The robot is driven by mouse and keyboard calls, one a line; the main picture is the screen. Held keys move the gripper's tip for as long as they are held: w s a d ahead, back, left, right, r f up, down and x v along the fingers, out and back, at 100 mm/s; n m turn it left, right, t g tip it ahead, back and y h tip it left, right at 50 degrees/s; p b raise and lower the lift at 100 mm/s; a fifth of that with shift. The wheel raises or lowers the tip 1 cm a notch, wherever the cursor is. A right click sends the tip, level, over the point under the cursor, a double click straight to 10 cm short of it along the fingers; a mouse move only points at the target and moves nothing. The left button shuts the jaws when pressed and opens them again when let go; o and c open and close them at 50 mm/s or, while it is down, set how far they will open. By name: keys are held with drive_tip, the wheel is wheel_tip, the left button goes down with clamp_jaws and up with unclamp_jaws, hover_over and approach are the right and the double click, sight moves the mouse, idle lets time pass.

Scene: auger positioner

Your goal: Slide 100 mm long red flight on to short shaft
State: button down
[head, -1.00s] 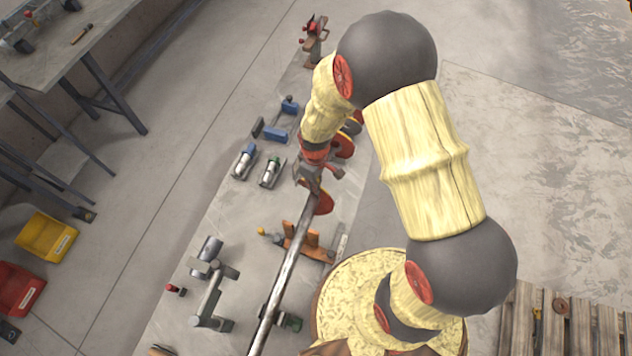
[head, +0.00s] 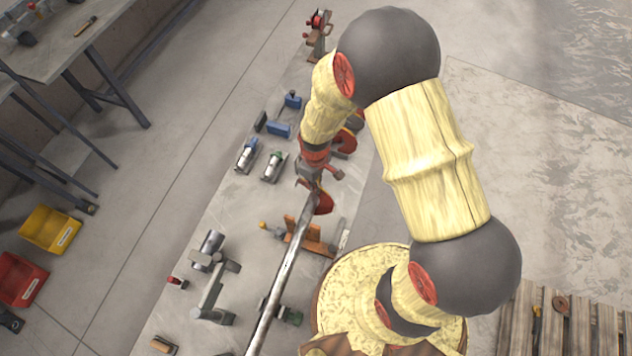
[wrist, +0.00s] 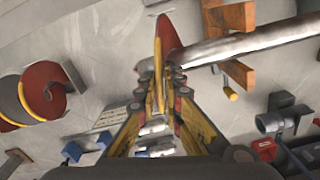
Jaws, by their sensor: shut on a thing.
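My gripper (wrist: 166,92) is shut on the thin edge of a red flight (wrist: 170,40) with a yellowish rim, which stands edge-on between the fingertips in the wrist view. The grey metal shaft (wrist: 250,42) comes in from the right and its left end meets the flight's side. I cannot tell whether the end is inside the flight's bore. In the head view the flight (head: 323,203) is at the upper end of the long shaft (head: 286,272), just below my gripper (head: 308,180), which my wrist partly hides.
Other red flights (wrist: 45,90) lie left in the wrist view. An orange-brown bracket (head: 308,238) is beside the shaft. Blue clamps (head: 280,129), metal cylinders (head: 272,167) and a grey stand (head: 214,290) sit on the bench. A red-topped fixture (head: 317,30) stands at its far end.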

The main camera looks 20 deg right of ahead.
drive_tip(key=shift+s+a, duration=0.95)
drive_tip(key=shift+s, duration=0.3)
drive_tip(key=shift+s+a, duration=0.9)
drive_tip(key=shift+s, duration=0.3)
idle(0.6)
drive_tip(key=c, duration=1.9)
unclamp_jaws()
drive_tip(key=shift+s, duration=0.1)
drive_tip(key=shift+o, duration=0.3)
wheel_tip(320, 180, up, 12)
